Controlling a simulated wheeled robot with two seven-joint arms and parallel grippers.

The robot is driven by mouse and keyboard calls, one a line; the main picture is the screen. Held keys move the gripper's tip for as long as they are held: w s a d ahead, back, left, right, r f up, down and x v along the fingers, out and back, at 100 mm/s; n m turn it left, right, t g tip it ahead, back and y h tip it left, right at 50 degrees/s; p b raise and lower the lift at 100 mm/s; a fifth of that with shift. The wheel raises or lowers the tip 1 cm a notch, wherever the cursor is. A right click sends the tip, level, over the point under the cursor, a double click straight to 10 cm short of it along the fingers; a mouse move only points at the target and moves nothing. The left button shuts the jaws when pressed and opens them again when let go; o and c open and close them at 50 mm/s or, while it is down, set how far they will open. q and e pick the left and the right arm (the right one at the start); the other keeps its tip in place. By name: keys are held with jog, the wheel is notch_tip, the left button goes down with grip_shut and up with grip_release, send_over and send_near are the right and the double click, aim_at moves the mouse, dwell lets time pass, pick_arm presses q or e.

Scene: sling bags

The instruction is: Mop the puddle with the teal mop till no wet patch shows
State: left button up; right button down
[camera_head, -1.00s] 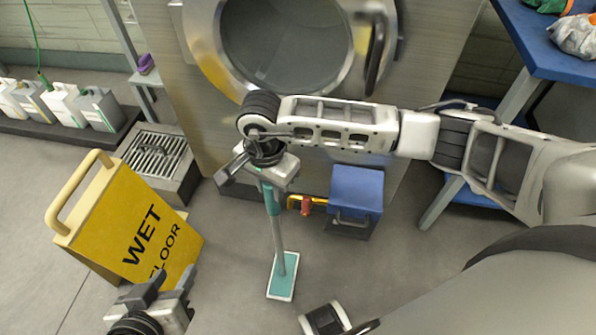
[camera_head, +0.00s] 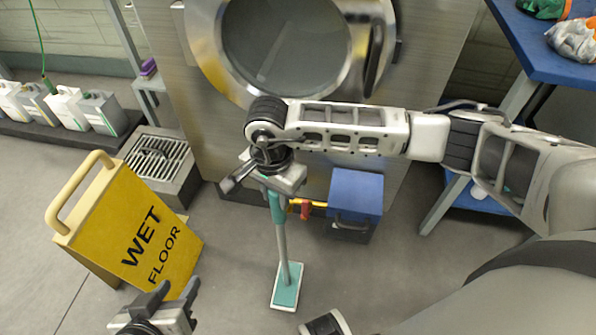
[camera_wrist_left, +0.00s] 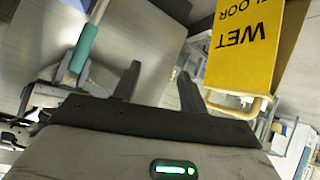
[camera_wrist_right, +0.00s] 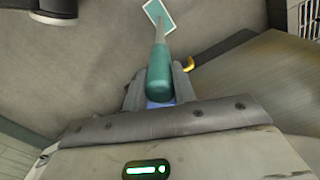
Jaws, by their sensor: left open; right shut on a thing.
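The teal mop (camera_head: 281,245) stands slightly tilted, with its flat teal pad (camera_head: 287,287) at the grey floor. My right gripper (camera_head: 272,187) is shut on the upper part of its teal handle. The right wrist view shows the handle (camera_wrist_right: 160,75) between the fingers and the pad (camera_wrist_right: 159,17) beyond. My left gripper (camera_head: 178,294) is open and empty, low at the left near the yellow sign. The left wrist view shows its fingers (camera_wrist_left: 158,88) apart, with the mop handle (camera_wrist_left: 83,48) off to one side. I cannot make out a distinct wet patch on the visible floor.
A yellow wet floor sign (camera_head: 140,225) stands at the left, by a floor drain (camera_head: 165,160). A blue-topped box (camera_head: 355,195) stands right of the mop, before the steel washer (camera_head: 300,85). A blue table (camera_head: 535,50) is at upper right. Floor around the pad looks clear.

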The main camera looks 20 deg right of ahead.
jog(key=shift+w+a, duration=0.45)
jog(key=shift+a, duration=0.15)
notch_tip(320, 180, up, 3)
jog(key=shift+r+p, duration=0.1)
jog(key=shift+p, duration=0.6)
jog(key=shift+r+p, duration=0.3)
jog(key=shift+r, duration=0.15)
jog(key=shift+r+p, duration=1.1)
jog(key=shift+r, duration=0.7)
pick_arm(q)
notch_tip(320, 180, up, 8)
jog(key=a+t, duration=0.1)
jog(key=a, duration=0.1)
jog(key=shift+n+t+y, duration=0.3)
jog(key=shift+t, duration=0.1)
pick_arm(e)
jog(key=shift+r, duration=0.25)
pick_arm(q)
jog(key=shift+s+a, duration=0.1)
jog(key=shift+a, duration=0.05)
